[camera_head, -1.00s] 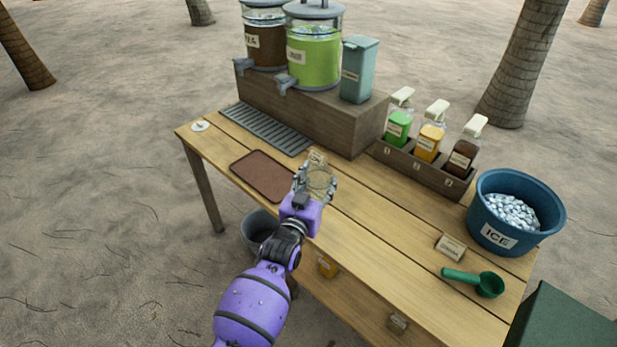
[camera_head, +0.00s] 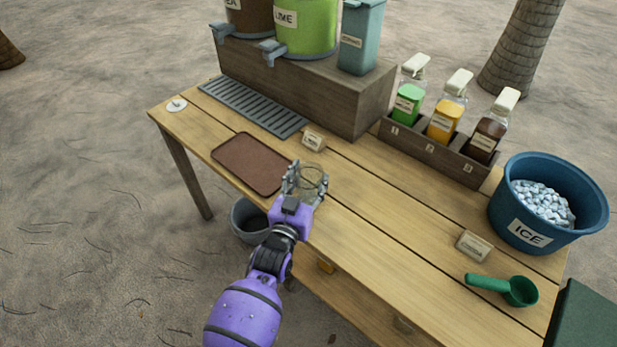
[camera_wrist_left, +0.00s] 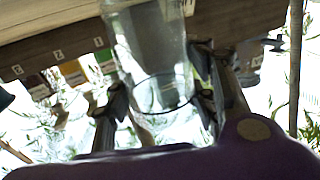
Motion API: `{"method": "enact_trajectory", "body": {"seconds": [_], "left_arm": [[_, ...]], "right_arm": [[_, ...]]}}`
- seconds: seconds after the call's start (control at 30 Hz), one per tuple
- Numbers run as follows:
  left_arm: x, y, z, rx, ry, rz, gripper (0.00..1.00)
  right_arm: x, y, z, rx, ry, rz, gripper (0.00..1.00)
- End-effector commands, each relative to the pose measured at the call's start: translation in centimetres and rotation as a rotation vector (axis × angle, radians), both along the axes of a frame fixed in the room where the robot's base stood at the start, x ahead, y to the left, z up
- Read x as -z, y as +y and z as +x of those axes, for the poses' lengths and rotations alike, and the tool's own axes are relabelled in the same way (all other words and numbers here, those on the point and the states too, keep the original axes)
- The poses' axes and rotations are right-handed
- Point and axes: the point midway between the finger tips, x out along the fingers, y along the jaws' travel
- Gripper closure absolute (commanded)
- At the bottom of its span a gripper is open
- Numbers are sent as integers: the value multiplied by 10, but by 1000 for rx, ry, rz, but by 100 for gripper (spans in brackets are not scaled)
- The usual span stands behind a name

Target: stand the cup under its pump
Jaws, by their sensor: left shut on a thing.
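A clear, empty-looking cup (camera_head: 314,178) is held by my left gripper (camera_head: 305,186) over the front part of the wooden table, just right of the brown tray. The cup (camera_wrist_left: 152,55) also shows between the fingers in the left wrist view. Three pump bottles with white tops stand in a wooden rack (camera_head: 438,150) farther back and right: green (camera_head: 407,104), orange (camera_head: 445,123) and dark brown (camera_head: 483,141). The rack fronts are numbered 1, 2 and 3. The cup is well apart from all the pumps. My right gripper is not seen.
The brown tray (camera_head: 250,163) and a grey drip grate (camera_head: 252,106) lie to the left. A small label card (camera_head: 313,141) stands behind the cup. A blue ice tub (camera_head: 548,203), a green scoop (camera_head: 503,287) and another card (camera_head: 474,245) are right. The table between is clear.

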Motion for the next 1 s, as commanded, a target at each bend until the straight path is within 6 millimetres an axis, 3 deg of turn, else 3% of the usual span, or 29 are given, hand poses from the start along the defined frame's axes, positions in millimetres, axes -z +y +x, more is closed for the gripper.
{"method": "enact_trajectory", "body": {"seconds": [0.17,0.2,0.33,0.73,1.0], "left_arm": [[3,0,0,0,0,0,77],[4,0,0,0,0,0,48],[3,0,0,0,-1,0,30],[-4,0,1,0,-3,-1,30],[1,12,-47,-1,3,0,30]], "right_arm": [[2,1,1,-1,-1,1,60],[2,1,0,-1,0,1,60],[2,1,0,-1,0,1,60],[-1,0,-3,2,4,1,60],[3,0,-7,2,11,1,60]]}}
